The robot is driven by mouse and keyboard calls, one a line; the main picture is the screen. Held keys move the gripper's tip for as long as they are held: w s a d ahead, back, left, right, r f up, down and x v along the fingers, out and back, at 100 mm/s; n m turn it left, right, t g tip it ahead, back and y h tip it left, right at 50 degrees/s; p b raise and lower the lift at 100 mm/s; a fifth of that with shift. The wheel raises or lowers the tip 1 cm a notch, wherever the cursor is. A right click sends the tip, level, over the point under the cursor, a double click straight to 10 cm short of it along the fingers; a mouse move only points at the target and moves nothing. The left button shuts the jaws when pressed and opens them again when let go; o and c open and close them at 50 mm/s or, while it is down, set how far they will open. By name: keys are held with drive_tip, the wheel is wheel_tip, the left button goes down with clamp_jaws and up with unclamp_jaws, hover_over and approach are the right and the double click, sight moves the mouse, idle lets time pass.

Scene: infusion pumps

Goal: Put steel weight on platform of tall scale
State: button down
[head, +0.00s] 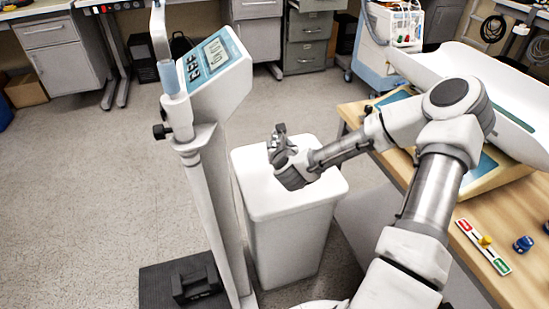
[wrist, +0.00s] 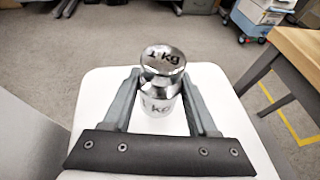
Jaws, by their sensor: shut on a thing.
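The steel weight (wrist: 162,68) is a shiny cylinder with a knob, marked 1 kg, upright between my two fingers in the wrist view. My gripper (head: 277,142) is shut on it over the white bin's lid. In the head view the weight is mostly hidden by my gripper, and I cannot tell whether it touches the lid. The tall scale (head: 205,190) has a pale column and a blue-framed display (head: 217,55), left of my gripper. Its dark platform (head: 155,285) lies low at the floor, lower left in the head view.
The white bin (head: 290,245) stands right of the scale column. A black block (head: 195,284) with a handle sits on the platform. A wooden table (head: 515,265) at right holds a baby scale, a red-green strip (head: 484,247) and a blue item (head: 523,244).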

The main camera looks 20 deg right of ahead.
drive_tip(key=shift+w+a+f, duration=0.45)
drive_tip(key=shift+w, duration=0.15)
drive_tip(key=shift+f+b, duration=1.1)
drive_tip(key=shift+f, duration=0.7)
drive_tip(key=shift+f, duration=0.1)
drive_tip(key=shift+f, duration=0.15)
drive_tip(key=shift+c, duration=0.9)
unclamp_jaws()
drive_tip(key=shift+s, duration=0.1)
